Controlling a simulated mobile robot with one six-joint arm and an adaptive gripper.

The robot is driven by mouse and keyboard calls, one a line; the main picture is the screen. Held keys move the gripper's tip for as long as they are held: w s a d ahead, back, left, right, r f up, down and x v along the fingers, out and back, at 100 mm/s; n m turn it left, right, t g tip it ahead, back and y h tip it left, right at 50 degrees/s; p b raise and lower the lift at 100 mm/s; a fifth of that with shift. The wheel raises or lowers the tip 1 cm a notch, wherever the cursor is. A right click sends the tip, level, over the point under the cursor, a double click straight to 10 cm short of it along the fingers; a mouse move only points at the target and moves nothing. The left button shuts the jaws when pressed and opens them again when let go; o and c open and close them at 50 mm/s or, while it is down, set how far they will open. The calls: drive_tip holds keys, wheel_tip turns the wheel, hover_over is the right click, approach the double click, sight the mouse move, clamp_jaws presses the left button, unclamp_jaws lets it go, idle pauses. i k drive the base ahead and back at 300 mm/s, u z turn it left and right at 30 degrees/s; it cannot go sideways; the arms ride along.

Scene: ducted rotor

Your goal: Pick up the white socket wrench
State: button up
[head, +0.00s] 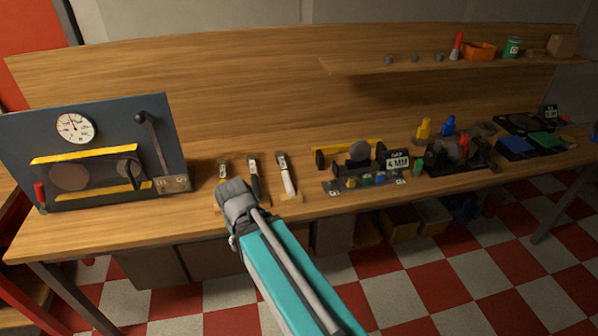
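The white socket wrench (288,180) lies on the wooden bench, the rightmost of three similar tools in a row. Its handle is white and points to the bench's front edge; its head end is towards the back. A dark-handled tool (255,180) lies just to its left. Further left is a third tool (223,168), mostly hidden behind my arm. My teal arm comes up from the bottom, and its grey joint shows left of the white wrench, in front of the other tools. I cannot make out my gripper's fingers. Nothing covers the white wrench.
A dark panel with a gauge (74,127) and a lever stands at the bench's left. Right of the wrench is a black fixture with a "4 MM" label (397,163). A shelf (350,66) with small items runs above. Bare bench lies behind the tools.

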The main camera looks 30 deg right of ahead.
sight(279, 155)
drive_tip(key=z, duration=0.6)
drive_tip(key=k, duration=0.9)
drive_tip(key=z, duration=0.1)
drive_tip(key=i, duration=0.8)
drive_tip(key=u, duration=0.05)
